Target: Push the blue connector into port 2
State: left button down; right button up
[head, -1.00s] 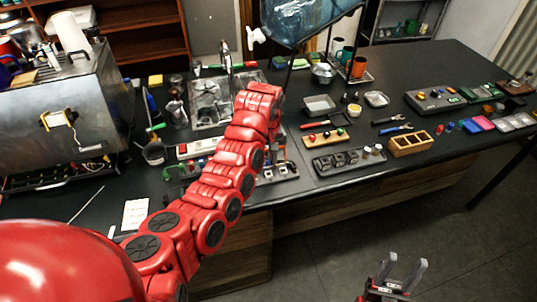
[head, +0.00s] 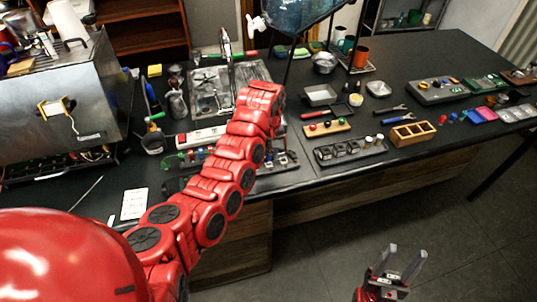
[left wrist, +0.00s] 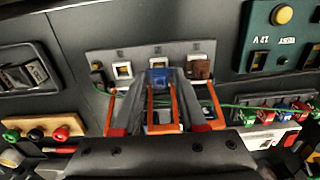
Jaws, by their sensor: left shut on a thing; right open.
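In the left wrist view, my left gripper (left wrist: 163,92) is shut on the blue connector (left wrist: 160,77). The connector is at the middle socket (left wrist: 158,62) of a grey port panel (left wrist: 185,49); how deep it sits cannot be told. The left socket (left wrist: 123,70) is empty and a brown plug (left wrist: 200,69) is at the right one. The port marks are too blurred to read. In the head view my red left arm hides its gripper and the connector. My right gripper (head: 397,262) is open and empty, low in front of the counter.
A thin green wire (left wrist: 240,107) runs across the panel near my fingers. A row of coloured terminals (left wrist: 275,114) and a green 12 V test box (left wrist: 280,40) are to the right. A board with coloured knobs (head: 327,128) and a wooden box (head: 412,134) stand on the counter.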

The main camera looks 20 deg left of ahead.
pick_arm(q)
jog(key=shift+b, duration=0.3)
dwell(0.6)
jog(key=shift+f+b, duration=0.7)
jog(key=shift+b, duration=0.15)
dwell(1.3)
jog(key=shift+c, duration=1.9)
grip_release()
notch_tip(320, 180, up, 6)
jog(key=shift+a+r+p, duration=0.15)
jog(key=shift+r+p, duration=0.1)
jog(key=shift+p, duration=0.4)
notch_tip(320, 180, up, 11)
jog(key=b, duration=0.1)
jog(key=shift+d, duration=0.3)
